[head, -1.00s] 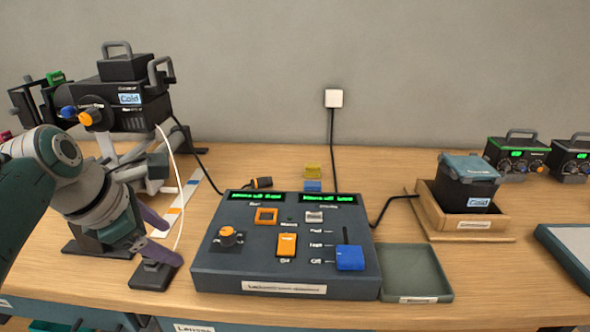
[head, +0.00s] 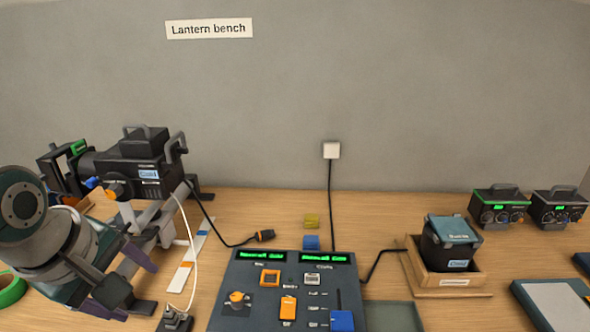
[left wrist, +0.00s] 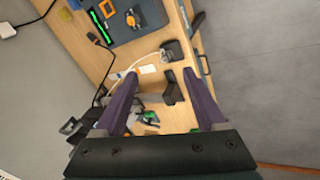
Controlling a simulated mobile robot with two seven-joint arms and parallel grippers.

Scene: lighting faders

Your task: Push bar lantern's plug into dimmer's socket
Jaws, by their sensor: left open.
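The dimmer is a dark panel with two green displays. An orange-framed square, apparently the socket (head: 270,278), is at its upper left and looks empty. My left gripper (head: 142,290), with purple fingers, is open and empty, left of the dimmer and away from the plug. In the left wrist view, the plug (left wrist: 93,37) is beyond the fingers (left wrist: 160,73), upper left. My right gripper is out of view.
A white cable (head: 186,240) hangs from the lantern to a small black block (head: 175,320) near my fingers. A blue block (head: 311,242) and a yellow block (head: 311,221) stand behind the dimmer. A wooden tray (head: 410,265) holds a dark box at right.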

